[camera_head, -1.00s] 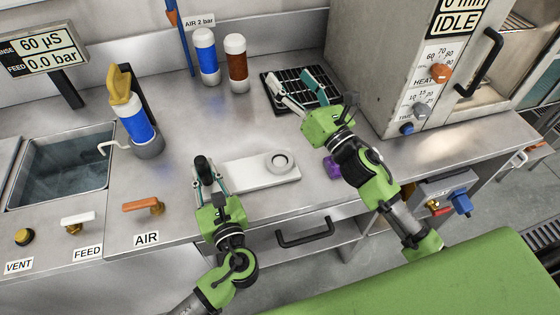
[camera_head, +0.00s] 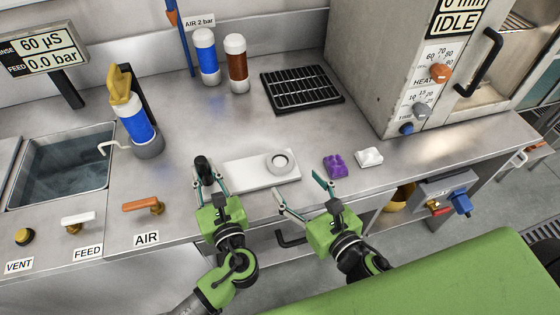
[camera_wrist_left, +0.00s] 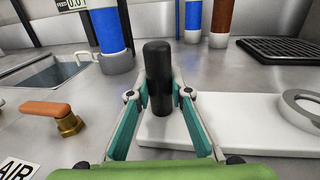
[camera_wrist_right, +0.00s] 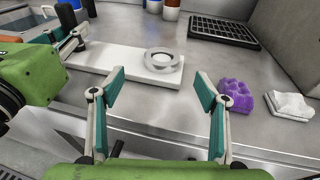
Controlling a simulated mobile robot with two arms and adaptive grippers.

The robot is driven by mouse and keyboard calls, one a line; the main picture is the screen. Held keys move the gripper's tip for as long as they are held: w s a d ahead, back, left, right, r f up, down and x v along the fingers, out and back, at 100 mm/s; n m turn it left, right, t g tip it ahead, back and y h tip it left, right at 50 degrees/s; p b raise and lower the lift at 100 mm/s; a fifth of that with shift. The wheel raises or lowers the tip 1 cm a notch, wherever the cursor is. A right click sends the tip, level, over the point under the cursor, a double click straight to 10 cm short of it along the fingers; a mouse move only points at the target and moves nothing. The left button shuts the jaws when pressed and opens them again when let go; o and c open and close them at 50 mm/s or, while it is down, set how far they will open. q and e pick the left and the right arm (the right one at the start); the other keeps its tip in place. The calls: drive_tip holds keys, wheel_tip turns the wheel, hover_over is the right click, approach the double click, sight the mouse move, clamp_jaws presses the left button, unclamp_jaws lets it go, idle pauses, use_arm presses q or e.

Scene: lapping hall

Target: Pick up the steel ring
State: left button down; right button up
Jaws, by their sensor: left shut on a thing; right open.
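The steel ring (camera_head: 279,162) lies flat on the right part of a white plate (camera_head: 243,176) on the bench; it also shows in the right wrist view (camera_wrist_right: 161,59). My right gripper (camera_head: 297,192) is open and empty, in front of the plate's right end and close to the ring. In the right wrist view the ring is beyond the fingertips. My left gripper (camera_head: 210,180) is shut on a black cylinder (camera_wrist_left: 159,78), which stands upright at the plate's left end. The ring is partly cut off in the left wrist view (camera_wrist_left: 296,108).
A purple sponge (camera_head: 335,166) and a folded white cloth (camera_head: 369,157) lie right of the plate. A black rack (camera_head: 301,89), two bottles (camera_head: 237,63) and a wash bottle (camera_head: 135,116) stand behind. A sink (camera_head: 65,163) is at left, the oven (camera_head: 392,66) at right.

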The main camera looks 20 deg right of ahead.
sight(276, 156)
drive_tip(key=x, duration=0.9)
drive_tip(key=shift+w+d, duration=0.1)
drive_tip(key=shift+d, duration=0.1)
drive_tip(key=c, duration=1.5)
